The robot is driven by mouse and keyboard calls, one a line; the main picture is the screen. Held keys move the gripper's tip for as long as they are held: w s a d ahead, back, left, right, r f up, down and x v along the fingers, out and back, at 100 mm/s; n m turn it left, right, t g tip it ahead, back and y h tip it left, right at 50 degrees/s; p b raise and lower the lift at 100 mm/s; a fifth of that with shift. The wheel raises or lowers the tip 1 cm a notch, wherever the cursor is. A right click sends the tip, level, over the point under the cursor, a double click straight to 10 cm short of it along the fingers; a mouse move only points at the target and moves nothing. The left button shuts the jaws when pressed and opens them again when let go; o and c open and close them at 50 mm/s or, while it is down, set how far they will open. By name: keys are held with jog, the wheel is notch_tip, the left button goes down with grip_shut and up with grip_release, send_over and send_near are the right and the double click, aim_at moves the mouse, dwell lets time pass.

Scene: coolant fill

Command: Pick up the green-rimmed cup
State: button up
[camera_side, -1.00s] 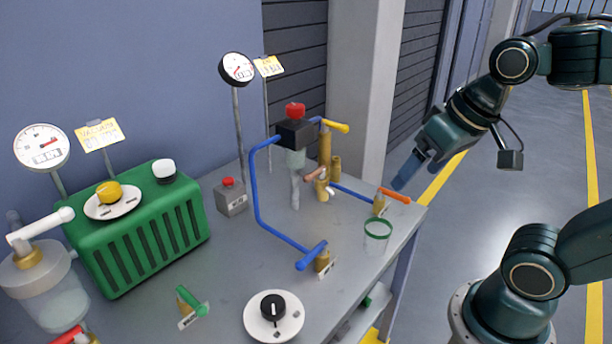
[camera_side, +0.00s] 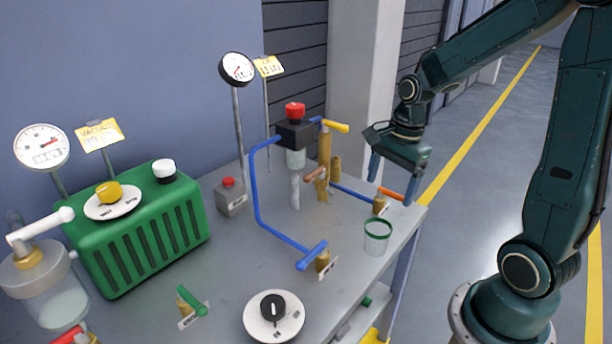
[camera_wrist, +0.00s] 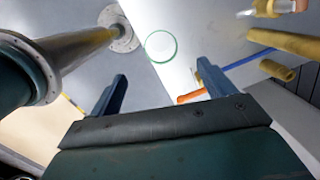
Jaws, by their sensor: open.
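The green-rimmed cup (camera_side: 377,236) is clear and stands upright near the right edge of the grey bench. In the wrist view its green rim (camera_wrist: 161,46) shows from above, ahead of my fingers. My gripper (camera_side: 392,188) is open and empty, with both blue fingers pointing down. It is above and behind the cup in the side view, near the orange-handled valve (camera_side: 391,194). In the wrist view the two fingers (camera_wrist: 165,88) are spread apart, and the cup lies beyond them, not between them.
Blue tubing (camera_side: 262,215) and brass valves, one with a blue handle (camera_side: 312,255), stand left of the cup. A brass post with a yellow handle (camera_side: 336,125) rises behind. A black dial (camera_side: 273,306) and green pump (camera_side: 140,235) are farther left.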

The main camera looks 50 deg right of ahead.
aim_at(379, 227)
jog(key=shift+w+d+f+m, duration=0.2)
jog(key=shift+d+f+m, duration=0.4)
jog(key=shift+f+m, duration=0.35)
jog(key=shift+w+a+f, duration=0.1)
jog(key=shift+a+f, duration=0.05)
jog(key=shift+f, duration=1.25)
jog(key=shift+a+f, duration=0.2)
jog(key=shift+f, duration=1.2)
jog(key=shift+w+a+f, duration=0.1)
jog(key=shift+a+f, duration=0.05)
jog(key=shift+f, duration=1.25)
jog(key=shift+f, duration=0.1)
jog(key=shift+w+a+f, duration=0.1)
jog(key=shift+a+f, duration=0.15)
jog(key=shift+f, duration=1)
jog(key=shift+a+f, duration=0.2)
jog(key=shift+f, duration=1)
jog(key=shift+c, duration=0.2)
jog(key=c, duration=1)
